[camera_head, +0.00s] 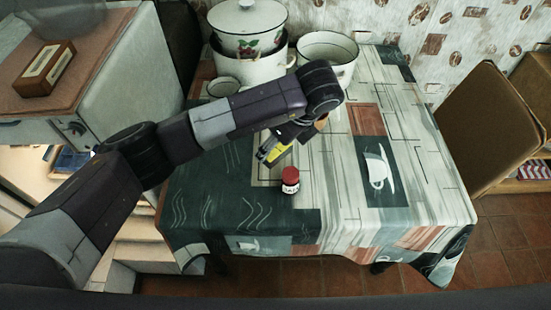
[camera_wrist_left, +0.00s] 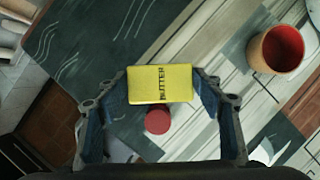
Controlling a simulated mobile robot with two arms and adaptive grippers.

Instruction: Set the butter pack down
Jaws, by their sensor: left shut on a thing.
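The yellow butter pack (camera_head: 274,152) is in my left gripper (camera_head: 270,148), over the patterned tablecloth (camera_head: 345,200). In the left wrist view, the pack (camera_wrist_left: 160,84) shows its "BUTTER" lettering between the two fingers of my left gripper (camera_wrist_left: 162,80), which is shut on it. Whether its underside touches the cloth is hard to tell. My forearm hides part of the table behind it. My right gripper is in neither view.
A small red-lidded jar (camera_head: 290,181) stands just in front of the pack; its lid (camera_wrist_left: 157,120) shows beside the pack. An orange-brown cup (camera_wrist_left: 277,50) stands nearby, mostly hidden in the head view. Enamel pots (camera_head: 250,62) stand at the back. The table's right side is clear.

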